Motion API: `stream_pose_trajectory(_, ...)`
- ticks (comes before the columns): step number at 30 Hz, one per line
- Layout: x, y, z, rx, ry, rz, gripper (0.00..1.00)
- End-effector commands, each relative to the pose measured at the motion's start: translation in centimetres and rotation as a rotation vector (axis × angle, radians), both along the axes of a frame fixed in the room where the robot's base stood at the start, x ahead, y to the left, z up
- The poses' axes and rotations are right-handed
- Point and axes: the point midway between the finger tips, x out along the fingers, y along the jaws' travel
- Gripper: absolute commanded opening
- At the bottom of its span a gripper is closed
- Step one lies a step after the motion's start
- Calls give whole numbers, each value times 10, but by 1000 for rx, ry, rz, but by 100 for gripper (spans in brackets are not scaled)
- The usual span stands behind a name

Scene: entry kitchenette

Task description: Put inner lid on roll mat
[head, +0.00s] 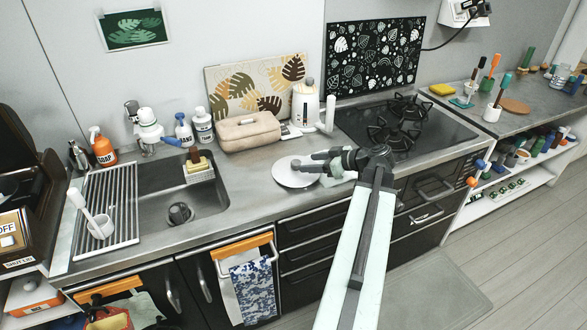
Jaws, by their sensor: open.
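A white round disc (287,178), which looks like the inner lid, lies flat on the counter in front of the beige pouch. My gripper (304,160) is open, with its fingers pointing left over the disc. The fingers hide part of the disc, and I cannot tell whether they touch it. The roll mat (122,212), a slatted metal rack, lies at the left end of the sink. A white cup (101,227) with a brush in it stands on the roll mat.
A beige pouch (248,131) and a white bottle (304,101) stand behind the disc. The stove (405,130) is to the right.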

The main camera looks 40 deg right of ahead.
Motion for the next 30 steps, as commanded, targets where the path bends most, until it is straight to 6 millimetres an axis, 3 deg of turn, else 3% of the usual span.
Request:
stream_pose_trajectory(5, 17, 2, -12, 0, 0, -1, 59)
stream_pose_trajectory(11, 24, 2, -15, 0, 0, -5, 59)
stream_pose_trajectory(19, 61, 8, -35, -1, 1, -5, 59)
stream_pose_trajectory(26, 64, 8, -33, -1, 0, -9, 59)
stream_pose_trajectory(30, 64, 8, -33, 0, 0, -9, 20)
